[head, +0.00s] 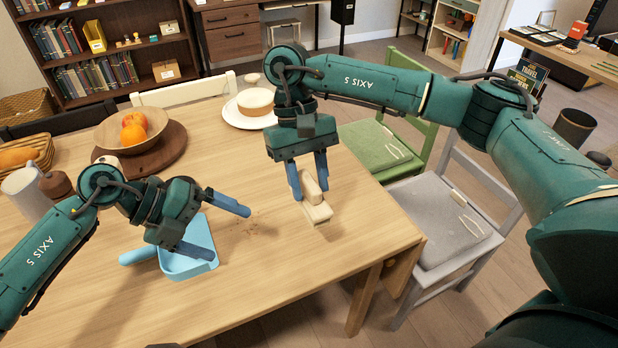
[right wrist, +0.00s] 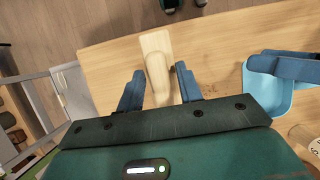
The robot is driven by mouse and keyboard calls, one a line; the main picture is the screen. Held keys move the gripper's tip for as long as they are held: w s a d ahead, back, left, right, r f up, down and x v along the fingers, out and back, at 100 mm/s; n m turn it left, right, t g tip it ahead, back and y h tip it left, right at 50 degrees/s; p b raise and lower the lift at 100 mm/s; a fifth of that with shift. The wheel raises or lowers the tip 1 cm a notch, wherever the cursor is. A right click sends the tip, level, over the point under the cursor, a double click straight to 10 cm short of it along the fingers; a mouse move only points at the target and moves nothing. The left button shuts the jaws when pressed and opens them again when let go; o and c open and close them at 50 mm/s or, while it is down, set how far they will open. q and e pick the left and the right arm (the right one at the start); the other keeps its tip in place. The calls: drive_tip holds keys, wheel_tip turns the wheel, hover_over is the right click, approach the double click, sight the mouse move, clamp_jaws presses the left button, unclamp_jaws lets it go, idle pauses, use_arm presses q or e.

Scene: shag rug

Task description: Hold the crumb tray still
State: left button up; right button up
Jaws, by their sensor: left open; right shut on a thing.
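The crumb tray (head: 203,232) is a light blue pan with a stubby handle (head: 138,256) pointing left, lying on the wooden table. My left gripper (head: 220,228) is open over the tray, its blue fingers spread wide; I cannot tell whether they touch it. In the right wrist view part of the tray (right wrist: 272,100) shows below a left finger (right wrist: 285,68). My right gripper (head: 307,180) is shut on a pale wooden hand brush (head: 317,212), low over the table right of the tray. The brush (right wrist: 156,52) also shows between its fingers. Its bristles are hidden.
Brown crumbs (head: 250,227) lie on the table between tray and brush. A fruit bowl (head: 131,129) stands on a round board, a white plate (head: 240,116) with a cake-like thing behind, a mug (head: 28,194) at left. The table's front is clear; chairs stand at the right.

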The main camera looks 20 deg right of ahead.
use_arm(q)
drive_tip(key=w+a+t+y, duration=0.2)
drive_tip(key=w+a+y, duration=0.25)
drive_tip(key=a, duration=0.25)
use_arm(e)
drive_tip(key=shift+f+b, duration=0.45)
drive_tip(key=shift+f, duration=0.25)
use_arm(q)
wheel_tip(320, 180, up, 2)
drive_tip(key=n+t+y, duration=0.1)
drive_tip(key=n+y, duration=0.1)
drive_tip(key=y, duration=0.3)
hover_over(137, 248)
use_arm(e)
drive_tip(key=shift+f+b, duration=0.45)
drive_tip(key=shift+f, duration=0.3)
use_arm(q)
wheel_tip(137, 248, down, 12)
drive_tip(key=b, duration=0.8)
drive_tip(key=shift+w+r, duration=0.1)
drive_tip(key=shift+r, duration=0.15)
use_arm(e)
wheel_tip(137, 248, down, 8)
drive_tip(key=shift+r, duration=0.15)
use_arm(q)
drive_tip(key=shift+c, duration=0.3)
drive_tip(key=shift+o, duration=0.3)
drive_tip(key=c, duration=1.1)
